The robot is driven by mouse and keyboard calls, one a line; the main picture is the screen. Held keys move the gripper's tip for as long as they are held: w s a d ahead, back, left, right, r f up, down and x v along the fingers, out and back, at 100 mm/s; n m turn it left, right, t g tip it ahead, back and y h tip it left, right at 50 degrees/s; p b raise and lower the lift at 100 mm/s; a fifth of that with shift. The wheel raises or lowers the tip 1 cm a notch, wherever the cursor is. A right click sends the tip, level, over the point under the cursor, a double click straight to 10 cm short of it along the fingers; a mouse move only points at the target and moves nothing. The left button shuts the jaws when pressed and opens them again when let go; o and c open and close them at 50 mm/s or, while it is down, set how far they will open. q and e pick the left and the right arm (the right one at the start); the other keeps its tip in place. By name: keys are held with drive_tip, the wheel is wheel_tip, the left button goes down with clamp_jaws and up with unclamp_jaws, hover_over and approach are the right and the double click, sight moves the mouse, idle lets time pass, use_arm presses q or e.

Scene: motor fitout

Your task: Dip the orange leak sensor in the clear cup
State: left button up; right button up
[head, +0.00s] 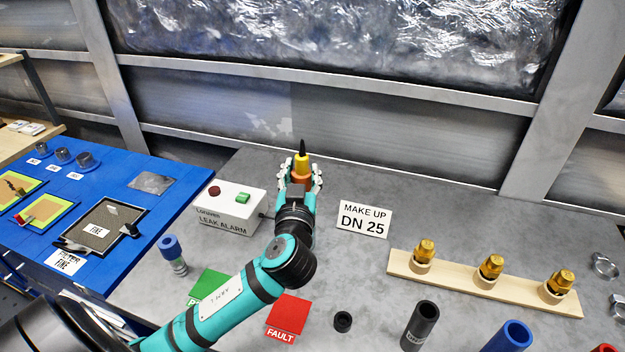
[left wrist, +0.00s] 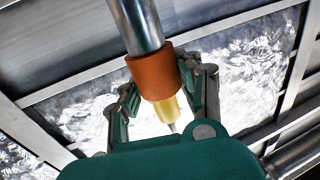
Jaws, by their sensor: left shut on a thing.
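My left gripper (head: 302,183) is shut on the orange leak sensor (head: 301,166), above the back middle of the grey bench. In the head view the sensor's yellow part and black tip point up. In the left wrist view my left gripper (left wrist: 158,95) has a finger on each side of the sensor's orange collar (left wrist: 155,75). A bare metal barrel (left wrist: 137,25) extends from one end of the collar, and the yellow part from the other. I cannot make out a clear cup; my gripper and arm hide part of the bench. My right gripper is not in view.
A white leak alarm box (head: 232,208) with red and green buttons stands left of my gripper. A DN 25 sign (head: 363,219) stands right. A blue-topped cylinder (head: 172,256), green card (head: 209,284), red card (head: 288,315) and wooden rack (head: 455,277) with brass fittings are around.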

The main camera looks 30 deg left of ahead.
use_arm(q)
drive_tip(key=shift+s+f+b, duration=0.25)
drive_tip(key=shift+f+b, duration=0.05)
drive_tip(key=shift+f, duration=0.4)
drive_tip(key=shift+w+f+b, duration=0.1)
drive_tip(key=shift+f+b, duration=1.1)
drive_tip(key=shift+f, duration=0.2)
wheel_tip(320, 180, down, 2)
drive_tip(key=shift+f+b, duration=0.1)
drive_tip(key=shift+b, duration=0.95)
drive_tip(key=shift+f+b, duration=1.55)
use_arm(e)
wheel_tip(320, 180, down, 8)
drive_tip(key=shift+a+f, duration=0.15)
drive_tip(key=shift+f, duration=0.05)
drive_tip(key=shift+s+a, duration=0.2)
use_arm(q)
drive_tip(key=shift+r, duration=0.15)
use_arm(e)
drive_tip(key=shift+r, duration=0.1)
